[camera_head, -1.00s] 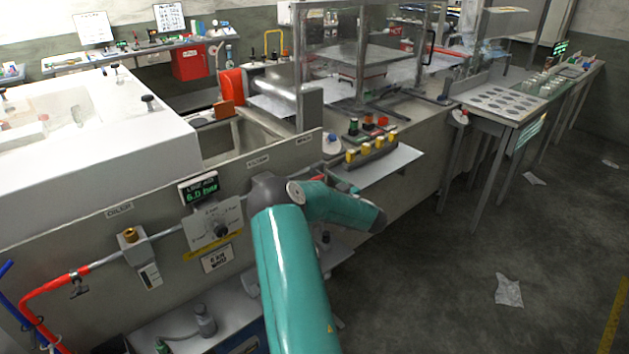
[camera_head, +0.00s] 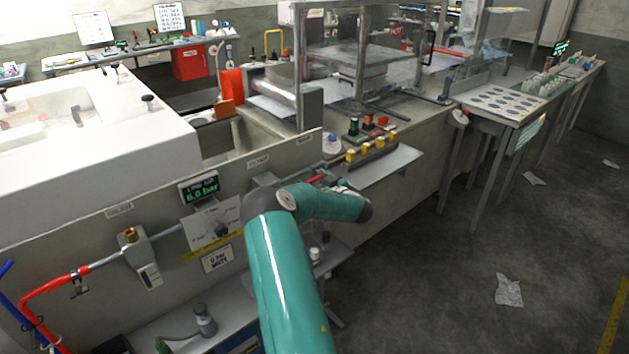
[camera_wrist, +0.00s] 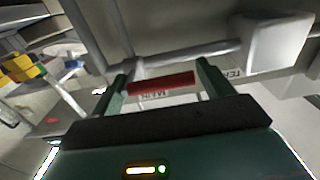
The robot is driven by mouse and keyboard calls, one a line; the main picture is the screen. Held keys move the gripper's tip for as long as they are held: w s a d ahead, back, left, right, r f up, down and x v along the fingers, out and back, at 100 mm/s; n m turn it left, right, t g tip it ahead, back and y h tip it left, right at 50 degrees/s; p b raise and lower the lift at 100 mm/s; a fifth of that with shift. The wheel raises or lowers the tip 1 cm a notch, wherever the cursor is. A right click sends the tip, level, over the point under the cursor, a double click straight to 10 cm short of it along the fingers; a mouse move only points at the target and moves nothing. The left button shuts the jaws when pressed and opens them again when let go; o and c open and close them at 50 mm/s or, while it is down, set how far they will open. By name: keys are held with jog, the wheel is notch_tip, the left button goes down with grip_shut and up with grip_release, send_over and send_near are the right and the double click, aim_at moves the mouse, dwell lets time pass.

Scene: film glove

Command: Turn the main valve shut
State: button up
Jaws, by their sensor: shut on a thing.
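The main valve's red handle (camera_wrist: 160,83) lies crosswise between the two green fingers of my gripper (camera_wrist: 164,84) in the wrist view. My gripper is shut on this handle. A "MAIN" label shows upside down just below the handle. In the head view a bit of the red handle (camera_head: 316,180) shows by the grey panel, above my teal forearm. My arm hides most of the gripper and the valve body there. The handle's exact angle to its pipe is hard to tell.
A pressure display (camera_head: 200,188) on the panel reads 6.0 bar. A gauge or regulator plate (camera_head: 211,226) and a brass-topped fitting (camera_head: 131,236) sit left of my arm. A shelf with yellow-topped parts (camera_head: 370,151) stands close at right. The floor at right is mostly open.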

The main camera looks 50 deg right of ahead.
aim_at(320, 175)
jog(key=shift+r+m, duration=0.15)
jog(key=shift+m, duration=0.15)
jog(key=m, duration=0.1)
jog(key=r+m, duration=0.1)
jog(key=m, duration=0.1)
jog(key=shift+d+r, duration=0.1)
jog(key=shift+r, duration=0.05)
jog(key=m, duration=0.3)
jog(key=r+m, duration=0.1)
jog(key=shift+s+d+r+m, duration=0.1)
jog(key=shift+s+d+m, duration=0.05)
jog(key=shift+d+m, duration=0.25)
jog(key=m, duration=0.3)
jog(key=d+r+m, duration=0.1)
jog(key=shift+s+m, duration=0.1)
jog(key=shift+m, duration=0.2)
jog(key=m, duration=0.1)
jog(key=d+m, duration=0.1)
jog(key=m, duration=0.2)
jog(key=shift+s+d+r+m, duration=0.1)
jog(key=shift+d+m, duration=0.15)
jog(key=shift+m, duration=0.15)
jog(key=o, duration=1.3)
jog(key=shift+s+r, duration=0.1)
jog(key=shift+d, duration=0.15)
